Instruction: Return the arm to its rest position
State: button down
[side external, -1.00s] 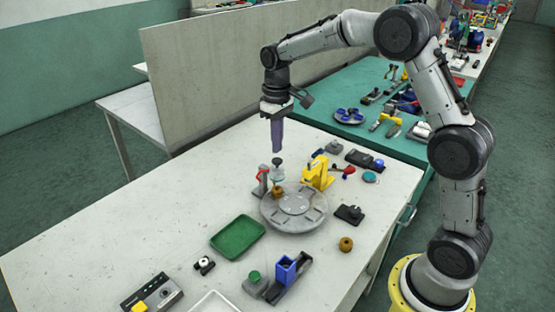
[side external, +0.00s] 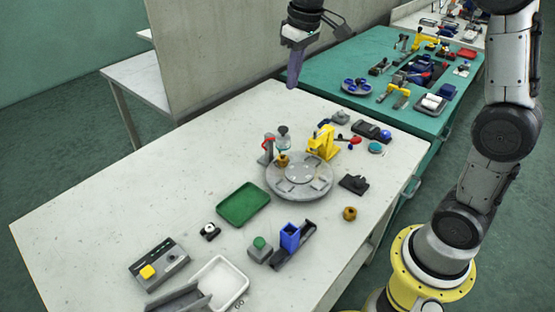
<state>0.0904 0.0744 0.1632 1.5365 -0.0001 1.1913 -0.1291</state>
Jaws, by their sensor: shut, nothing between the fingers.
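My gripper (side external: 293,82) hangs high above the far edge of the white table (side external: 110,205), near the top of the side view. Its fingers point down, closed together with nothing between them. It is clear of everything on the table. My forearm runs out of the top of the picture, so part of the arm is hidden.
Below stand a round grey turntable (side external: 299,172), a yellow fixture (side external: 322,142), a green tray (side external: 243,204), a blue block holder (side external: 289,237), a white tray (side external: 240,279) and a button box (side external: 158,262). A grey partition (side external: 215,60) is behind; a green table (side external: 320,72) adjoins.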

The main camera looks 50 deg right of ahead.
jog(key=s+a+r+t, duration=0.2)
jog(key=s+r, duration=0.3)
jog(key=s, duration=0.5)
jog(key=s+a+f, duration=0.1)
jog(key=s+f, duration=0.3)
jog(key=s, duration=0.3)
jog(key=s+f+t, duration=0.1)
jog(key=s+f, duration=0.3)
jog(key=s, duration=0.3)
jog(key=shift+s+a+f+t, duration=0.3)
jog(key=shift+s+a+f, duration=0.05)
jog(key=shift+s+f, duration=0.05)
